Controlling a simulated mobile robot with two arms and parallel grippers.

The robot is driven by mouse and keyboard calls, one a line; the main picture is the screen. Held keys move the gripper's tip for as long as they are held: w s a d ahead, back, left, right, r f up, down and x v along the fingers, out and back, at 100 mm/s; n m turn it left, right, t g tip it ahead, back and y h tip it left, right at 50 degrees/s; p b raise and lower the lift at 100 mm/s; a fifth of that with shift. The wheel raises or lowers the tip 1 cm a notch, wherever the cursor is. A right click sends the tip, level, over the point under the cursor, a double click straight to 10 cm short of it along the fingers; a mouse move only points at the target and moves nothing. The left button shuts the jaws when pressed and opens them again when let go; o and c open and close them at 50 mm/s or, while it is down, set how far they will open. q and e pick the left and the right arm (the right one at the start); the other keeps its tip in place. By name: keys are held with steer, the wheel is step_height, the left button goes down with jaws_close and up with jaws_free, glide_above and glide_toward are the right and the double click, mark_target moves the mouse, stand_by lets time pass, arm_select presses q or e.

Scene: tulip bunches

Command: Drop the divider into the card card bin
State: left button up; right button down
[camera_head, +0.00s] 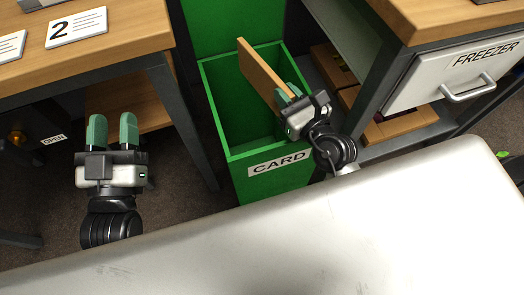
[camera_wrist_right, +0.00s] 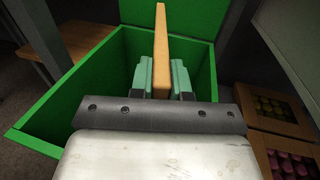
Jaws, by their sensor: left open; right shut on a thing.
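The divider (camera_head: 261,70) is a flat tan board. My right gripper (camera_head: 288,95) is shut on the divider near one end and holds it tilted over the mouth of the green card bin (camera_head: 262,155). The bin is open at the top and has a CARD label on its front. In the right wrist view, the divider (camera_wrist_right: 161,50) stands edge-on between the green fingers, with the bin's walls (camera_wrist_right: 70,90) around and below it. My left gripper (camera_head: 112,130) is open and empty, left of the bin, near the wooden table. The bin's floor is dark.
A wooden table (camera_head: 120,45) with number cards stands at the left. A shelf unit with a FREEZER drawer (camera_head: 455,75) stands right of the bin, with boxes (camera_head: 400,122) on its lower shelf. A pale metal surface (camera_head: 270,240) fills the foreground.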

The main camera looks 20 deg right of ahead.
steer(key=shift+f+b, duration=0.45)
steer(key=shift+f, duration=0.05)
arm_select(q)
steer(key=shift+s+r+t+h, duration=0.25)
steer(key=shift+s+r+t, duration=0.4)
steer(key=shift+r+t, duration=0.4)
steer(key=shift+s+r+t+h, duration=0.25)
steer(key=shift+s+r+t, duration=0.35)
steer(key=shift+r+t, duration=0.4)
arm_select(e)
steer(key=shift+f, duration=0.1)
arm_select(q)
steer(key=shift+f, duration=0.15)
arm_select(e)
steer(key=c, duration=1)
jaws_free()
steer(key=shift+v, duration=5.4)
